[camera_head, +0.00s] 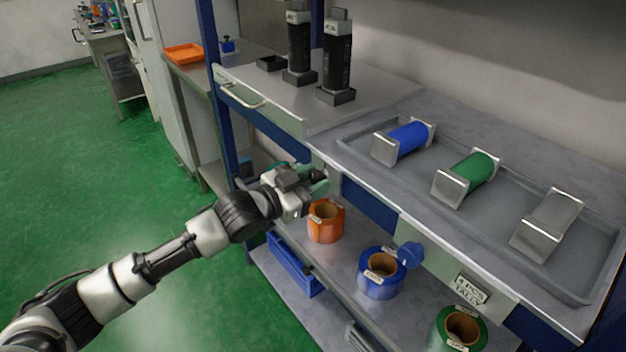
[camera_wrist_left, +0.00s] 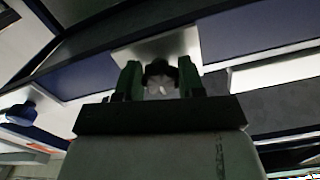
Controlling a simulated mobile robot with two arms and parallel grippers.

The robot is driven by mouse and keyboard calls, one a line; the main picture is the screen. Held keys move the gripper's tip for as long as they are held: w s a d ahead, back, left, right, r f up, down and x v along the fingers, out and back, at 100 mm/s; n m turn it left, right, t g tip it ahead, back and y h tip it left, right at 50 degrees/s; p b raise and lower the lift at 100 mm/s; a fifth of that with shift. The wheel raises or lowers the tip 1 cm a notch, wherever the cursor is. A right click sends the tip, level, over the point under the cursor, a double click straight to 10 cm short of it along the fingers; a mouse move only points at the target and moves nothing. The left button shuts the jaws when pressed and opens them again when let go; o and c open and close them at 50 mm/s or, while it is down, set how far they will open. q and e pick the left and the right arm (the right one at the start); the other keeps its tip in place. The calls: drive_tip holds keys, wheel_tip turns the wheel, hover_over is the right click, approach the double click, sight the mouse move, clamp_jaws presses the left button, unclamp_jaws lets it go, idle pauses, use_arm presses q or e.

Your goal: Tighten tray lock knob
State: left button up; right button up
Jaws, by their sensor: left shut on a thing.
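My left gripper (camera_head: 322,180) is at the front edge of the upper shelf, near the left end of the grey tray (camera_head: 352,151). In the left wrist view its green fingers (camera_wrist_left: 160,80) are closed around a dark round knob (camera_wrist_left: 159,67) with a pale centre. The knob stands in front of a metal plate (camera_wrist_left: 185,45). In the head view the gripper hides most of the knob. A blue knob (camera_head: 410,253) sits on the shelf front further right. My right gripper is not in view.
The tray holds a blue roll (camera_head: 407,138), a green roll (camera_head: 474,169) and an empty metal holder (camera_head: 549,222). Orange (camera_head: 326,232), blue (camera_head: 378,285) and green (camera_head: 447,335) rolls stand on the lower shelf. Two black tools (camera_head: 337,62) stand at the back left. The green floor at left is clear.

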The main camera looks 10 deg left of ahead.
use_arm(q)
drive_tip(key=shift+f, duration=0.15)
drive_tip(key=o, duration=0.9)
drive_tip(key=v, duration=1.1)
drive_tip(key=shift+b, duration=0.3)
